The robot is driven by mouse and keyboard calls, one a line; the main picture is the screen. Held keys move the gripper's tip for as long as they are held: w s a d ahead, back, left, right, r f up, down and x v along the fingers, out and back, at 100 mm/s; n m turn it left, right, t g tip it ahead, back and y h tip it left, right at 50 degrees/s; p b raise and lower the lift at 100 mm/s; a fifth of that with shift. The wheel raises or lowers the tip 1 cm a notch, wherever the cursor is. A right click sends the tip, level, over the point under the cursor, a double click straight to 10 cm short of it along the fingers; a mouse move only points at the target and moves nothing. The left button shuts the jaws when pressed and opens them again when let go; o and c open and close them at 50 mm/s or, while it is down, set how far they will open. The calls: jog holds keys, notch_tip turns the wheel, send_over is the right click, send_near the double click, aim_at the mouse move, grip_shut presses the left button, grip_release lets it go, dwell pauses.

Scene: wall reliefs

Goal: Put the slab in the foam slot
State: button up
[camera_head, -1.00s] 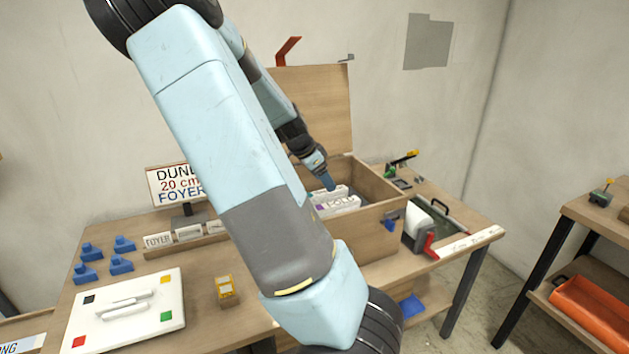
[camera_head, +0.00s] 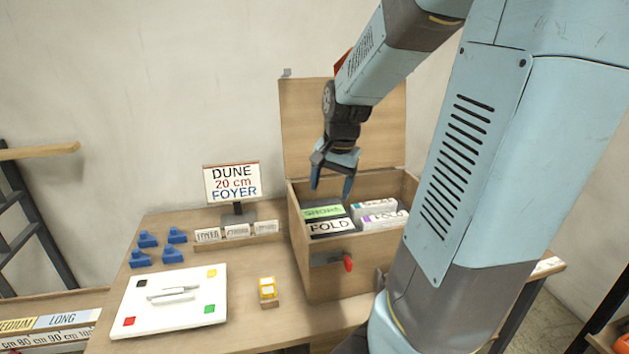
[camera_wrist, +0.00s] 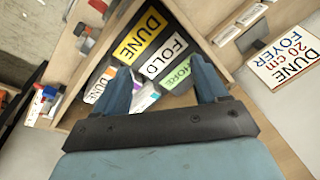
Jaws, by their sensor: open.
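My gripper (camera_head: 332,190) is open and empty above the open wooden box (camera_head: 350,267), its fingers pointing down. Inside lie several lettered slabs: a green SHORE slab (camera_head: 324,212), a white FOLD slab (camera_head: 331,226) in front of it, and white slabs (camera_head: 377,208) to the right. In the wrist view a yellow DUNE slab (camera_wrist: 140,38) lies beside the FOLD slab (camera_wrist: 164,60); the SHORE slab (camera_wrist: 178,76) is near one fingertip. Another DUNE slab (camera_wrist: 101,85) has an orange end. No finger visibly touches a slab. I cannot clearly make out a foam slot.
A sign (camera_head: 232,183) reading DUNE, 20 cm, FOYER stands left of the box, behind a rack of small plates (camera_head: 238,233). The raised lid (camera_head: 300,130) stands behind the gripper.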

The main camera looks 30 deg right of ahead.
jog(key=s+a+r+n+t, duration=0.3)
jog(key=s+a+r+n, duration=0.6)
jog(key=s, duration=0.4)
jog(key=shift+s+a+r+n, duration=0.35)
jog(key=shift+a+r, duration=0.25)
jog(key=shift+a, duration=0.65)
jog(key=shift+c, duration=0.2)
